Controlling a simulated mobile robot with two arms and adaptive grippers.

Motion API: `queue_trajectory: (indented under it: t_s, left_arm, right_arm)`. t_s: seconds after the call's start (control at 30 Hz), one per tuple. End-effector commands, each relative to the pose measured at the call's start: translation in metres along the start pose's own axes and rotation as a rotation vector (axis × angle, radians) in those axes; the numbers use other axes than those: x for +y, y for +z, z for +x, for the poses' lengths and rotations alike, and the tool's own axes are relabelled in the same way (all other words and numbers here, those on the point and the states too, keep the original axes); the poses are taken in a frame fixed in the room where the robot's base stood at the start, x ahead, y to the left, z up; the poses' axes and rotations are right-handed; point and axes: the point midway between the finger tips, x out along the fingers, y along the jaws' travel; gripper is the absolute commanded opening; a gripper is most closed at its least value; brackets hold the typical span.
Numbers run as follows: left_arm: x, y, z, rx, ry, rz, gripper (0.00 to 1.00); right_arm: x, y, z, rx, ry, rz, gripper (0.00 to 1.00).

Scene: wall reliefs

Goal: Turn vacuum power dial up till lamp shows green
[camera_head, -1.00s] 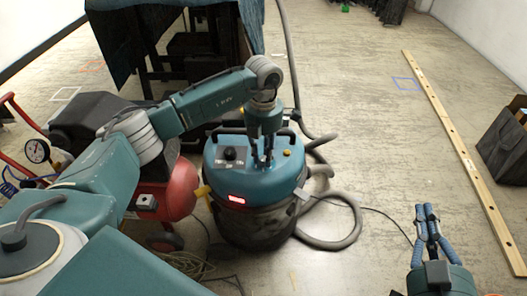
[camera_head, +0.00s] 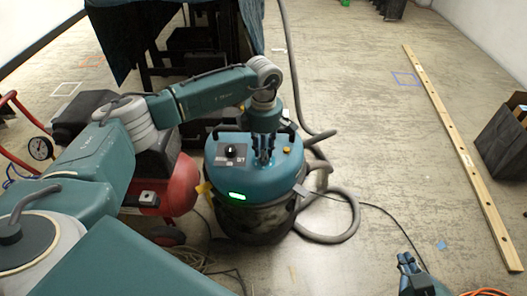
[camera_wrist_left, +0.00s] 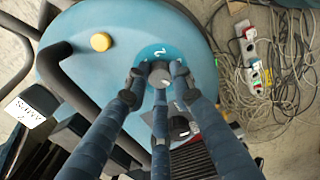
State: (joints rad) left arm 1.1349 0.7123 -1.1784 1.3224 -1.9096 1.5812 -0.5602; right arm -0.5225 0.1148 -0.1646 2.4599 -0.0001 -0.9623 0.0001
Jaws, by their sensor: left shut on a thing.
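The vacuum (camera_head: 280,178) has a blue top and stands on the floor mid-view. Its lamp (camera_head: 237,196) on the front glows green. My left gripper (camera_head: 263,160) reaches down onto the vacuum's top from above. In the left wrist view its fingers (camera_wrist_left: 160,80) are closed around a small grey dial (camera_wrist_left: 162,76) with a "2" marked beside it; the fingers partly hide the dial. A separate black knob (camera_head: 231,152) sits on a panel left of the gripper. My right gripper (camera_head: 407,262) is low at the bottom edge, away from the vacuum; its finger opening is unclear.
A grey hose (camera_head: 345,225) loops on the floor to the right. A long wooden beam (camera_head: 462,150) and a dark box (camera_head: 502,145) lie further right. Cables and a power strip (camera_wrist_left: 252,55) are beside the vacuum.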

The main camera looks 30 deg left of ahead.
Motion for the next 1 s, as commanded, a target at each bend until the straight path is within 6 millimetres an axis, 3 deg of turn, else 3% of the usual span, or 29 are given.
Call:
queue_trajectory:
  t_s: [0.5,0.53,0.6,1.0]
  left_arm:
    - [0.0003,-0.0003,-0.0001,0.0,0.0,0.018,0.0]
    - [0.0003,-0.0004,-0.0001,0.0,0.0,0.018,0.27]
    - [0.0003,-0.0004,-0.0001,0.0,0.0,0.018,0.41]
    - [0.0008,0.0001,-0.0075,-0.001,0.001,0.018,0.42]
  right_arm:
    - [0.0008,0.0028,-0.0003,-0.011,0.002,0.0,0.0]
    - [0.0007,0.0028,-0.0003,-0.011,0.002,0.0,0.0]
    - [0.0008,0.0028,-0.0003,-0.011,0.002,0.0,0.0]
    - [-0.0005,0.0023,-0.0008,-0.009,-0.001,-0.001,0.0]
